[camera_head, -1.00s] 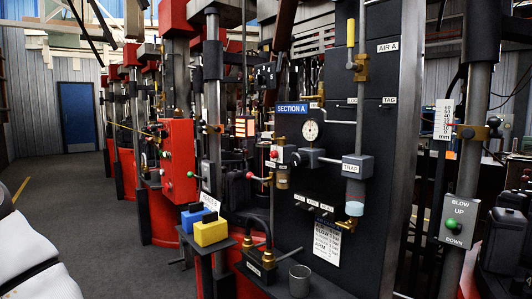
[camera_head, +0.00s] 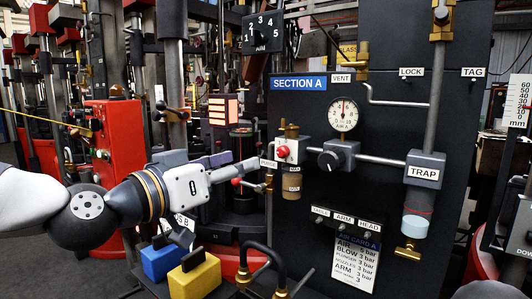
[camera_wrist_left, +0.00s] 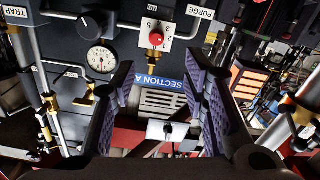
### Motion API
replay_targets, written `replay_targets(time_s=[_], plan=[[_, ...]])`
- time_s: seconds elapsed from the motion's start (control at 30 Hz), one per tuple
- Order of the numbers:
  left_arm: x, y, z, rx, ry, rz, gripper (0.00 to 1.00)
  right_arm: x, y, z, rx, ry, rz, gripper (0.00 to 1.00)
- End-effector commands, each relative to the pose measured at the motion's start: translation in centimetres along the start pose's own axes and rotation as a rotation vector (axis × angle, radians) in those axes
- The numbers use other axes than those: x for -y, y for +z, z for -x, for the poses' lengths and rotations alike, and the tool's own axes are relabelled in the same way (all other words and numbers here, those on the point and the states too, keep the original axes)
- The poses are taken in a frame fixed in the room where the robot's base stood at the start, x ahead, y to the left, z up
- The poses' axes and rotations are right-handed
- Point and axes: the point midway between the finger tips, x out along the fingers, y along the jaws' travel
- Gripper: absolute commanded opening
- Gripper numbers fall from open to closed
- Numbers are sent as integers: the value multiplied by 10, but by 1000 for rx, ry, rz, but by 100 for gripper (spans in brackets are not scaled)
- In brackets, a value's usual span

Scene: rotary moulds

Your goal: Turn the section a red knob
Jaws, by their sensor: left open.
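The red knob (camera_head: 283,151) sits on the front of a pale box on the dark panel, below the blue SECTION A sign (camera_head: 298,84). In the left wrist view the red knob (camera_wrist_left: 156,38) shows on a white plate with digits, ahead of and above the gap between the fingers. My left gripper (camera_head: 250,167) reaches in from the left, its tips just left of the knob and apparently short of it. In the left wrist view its two dark ribbed fingers (camera_wrist_left: 159,75) are wide apart with nothing held between them. My right gripper is not in view.
A black knob (camera_head: 331,160) and a pressure gauge (camera_head: 343,114) are right of the red knob. A lever with a red ball end (camera_head: 236,182) is close below my gripper. Blue (camera_head: 161,262) and yellow (camera_head: 194,279) blocks stand lower down. A TRAP box (camera_head: 424,169) is further right.

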Motion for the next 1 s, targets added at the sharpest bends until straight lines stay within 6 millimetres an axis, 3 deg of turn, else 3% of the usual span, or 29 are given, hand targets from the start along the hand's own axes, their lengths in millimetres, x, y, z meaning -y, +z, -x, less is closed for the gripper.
replay_targets(time_s=[0.3, 0.5, 0.87, 1.0], plan=[[1, 8, -74, 8, -1, 5, 40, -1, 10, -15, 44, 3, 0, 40], [1, 6, -109, 7, -1, 3, 40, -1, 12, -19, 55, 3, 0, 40], [0, 2, -118, 4, 0, 2, 40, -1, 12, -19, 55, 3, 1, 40], [0, 2, -117, 4, 0, 2, 9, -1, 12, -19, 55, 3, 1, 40]])
